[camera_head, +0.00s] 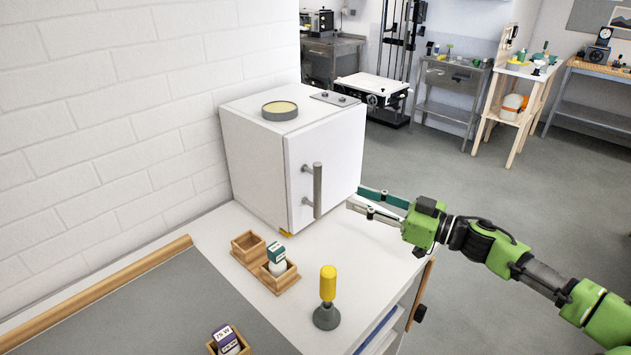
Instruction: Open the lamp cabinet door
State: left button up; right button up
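The lamp cabinet (252,165) is a white box on the white counter, against the brick wall. Its door (340,150) is on the front face and looks shut. A grey vertical bar handle (317,190) stands out from the door's left part on two short posts. My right gripper (356,196) comes in from the right, to the right of the handle and near the door's lower right corner. Its two fingers are apart with nothing between them, and they are clear of the handle. My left gripper is out of view.
On the counter in front of the cabinet are a small wooden two-part box (283,282) with a bulb carton and a yellow-handled tool (327,300) on a grey base. A round grey dish (280,111) sits on the cabinet top. Open floor lies to the right.

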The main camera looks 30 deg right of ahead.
jog(key=x, duration=0.3)
jog(key=p, duration=0.3)
send_over(317, 206)
jog(key=shift+w+d, duration=0.3)
jog(key=shift+w, duration=0.15)
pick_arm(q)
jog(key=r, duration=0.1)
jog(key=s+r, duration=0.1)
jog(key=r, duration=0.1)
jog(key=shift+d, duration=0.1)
pick_arm(e)
grip_shut()
